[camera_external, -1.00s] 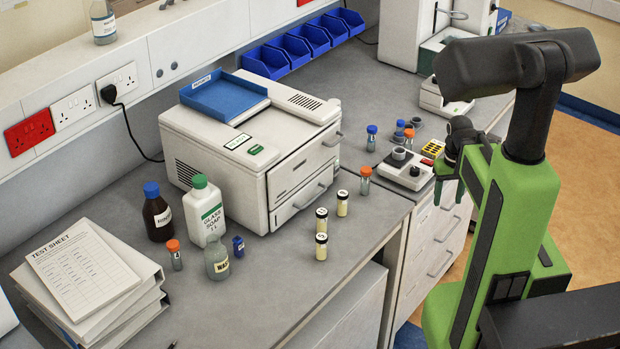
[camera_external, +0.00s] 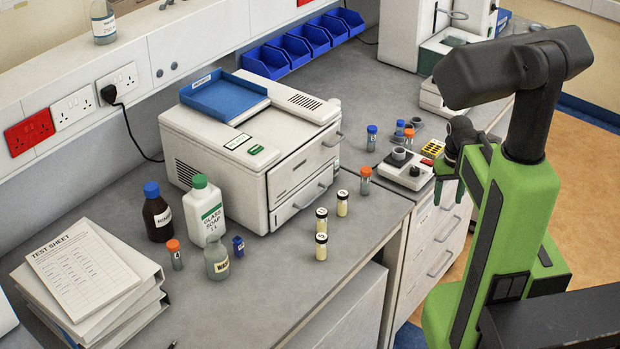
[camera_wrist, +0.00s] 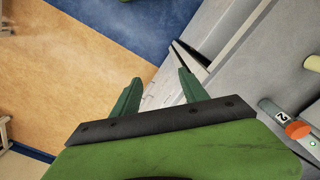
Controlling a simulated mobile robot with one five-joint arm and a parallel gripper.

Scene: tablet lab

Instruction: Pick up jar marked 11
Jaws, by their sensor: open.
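Several small jars stand upright on the grey bench, but I cannot read a marking 11 on any of them. An orange-lidded jar (camera_external: 365,182) stands by the bench corner. A blue-lidded jar (camera_external: 372,139) stands behind it. My gripper (camera_external: 449,194) is open and empty, pointing down off the bench's front edge. In the wrist view my gripper (camera_wrist: 156,86) has nothing between its fingers; an orange-lidded jar (camera_wrist: 272,109) lies off to the right.
A large white machine (camera_external: 250,150) stands behind the cream jars. A small device (camera_external: 404,170) sits near my gripper. Bottles, including a white soap bottle (camera_external: 204,214), and a stack of binders (camera_external: 95,275) occupy the left. The bench front around the cream jars is clear.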

